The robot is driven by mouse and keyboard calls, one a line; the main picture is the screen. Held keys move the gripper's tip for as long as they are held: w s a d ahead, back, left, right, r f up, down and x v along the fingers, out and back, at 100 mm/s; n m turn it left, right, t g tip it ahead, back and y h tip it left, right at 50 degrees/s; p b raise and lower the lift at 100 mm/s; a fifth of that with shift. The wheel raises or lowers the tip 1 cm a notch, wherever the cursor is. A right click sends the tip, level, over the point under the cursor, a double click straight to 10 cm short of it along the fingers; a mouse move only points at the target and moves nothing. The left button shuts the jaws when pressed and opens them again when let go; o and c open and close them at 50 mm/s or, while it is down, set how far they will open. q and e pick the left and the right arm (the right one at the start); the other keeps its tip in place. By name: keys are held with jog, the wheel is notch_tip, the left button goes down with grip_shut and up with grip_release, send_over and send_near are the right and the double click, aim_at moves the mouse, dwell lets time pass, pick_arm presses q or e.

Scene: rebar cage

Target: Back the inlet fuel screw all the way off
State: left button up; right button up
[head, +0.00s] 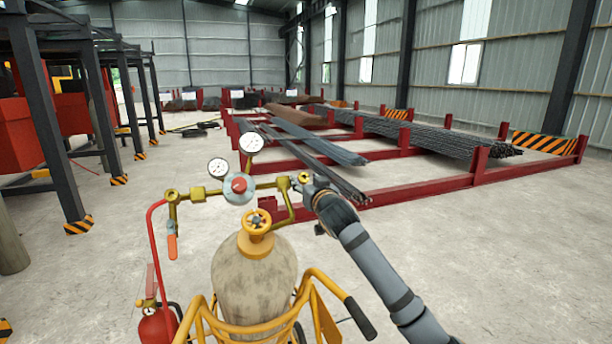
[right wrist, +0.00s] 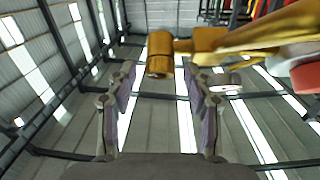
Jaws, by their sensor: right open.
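A brass regulator assembly with a red knob (head: 239,185) and two round gauges stands above a tan gas cylinder (head: 254,285). At the right end of its brass pipe is a small round brass screw (head: 304,178), which seems to be the inlet fuel screw. In the right wrist view a brass cylindrical end (right wrist: 160,54) lies ahead, between the fingertip lines. My right gripper (head: 309,187) is beside the pipe's right end. In the right wrist view the gripper (right wrist: 158,72) has its fingers apart, with no visible contact on the brass. My left gripper is not in view.
A yellow handwheel valve (head: 257,222) tops the cylinder, which stands in a yellow cart (head: 303,290). Red racks with rebar (head: 430,138) lie behind. The concrete floor at right is clear.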

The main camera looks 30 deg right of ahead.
jog(key=shift+w, duration=0.15)
jog(key=shift+c, duration=0.5)
grip_shut()
